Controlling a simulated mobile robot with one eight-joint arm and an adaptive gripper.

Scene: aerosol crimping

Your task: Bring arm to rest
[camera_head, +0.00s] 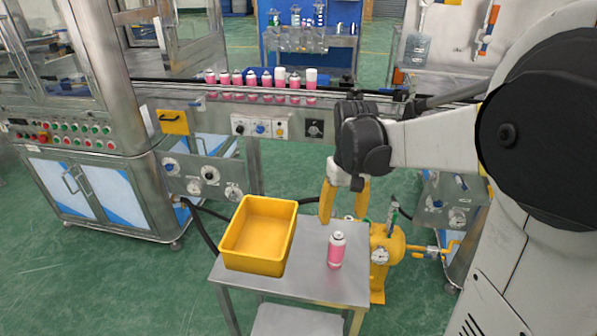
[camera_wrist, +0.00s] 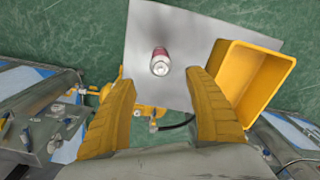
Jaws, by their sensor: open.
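My gripper (camera_head: 344,200) has two yellow fingers and hangs above the back right part of the small metal table (camera_head: 305,250). In the wrist view its fingers (camera_wrist: 165,105) are spread wide with nothing between the tips. A pink aerosol can (camera_head: 336,250) with a pale top stands upright on the table, below and apart from the fingers. The wrist view shows this can (camera_wrist: 160,62) from above, beyond the fingertips.
A yellow bin (camera_head: 232,262), seemingly empty, sits on the table's left. Several pink cans (camera_head: 252,78) stand on the conveyor (camera_head: 215,100) behind. A yellow tank with a gauge (camera_head: 381,258) stands beside the table. Green floor is clear at front left.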

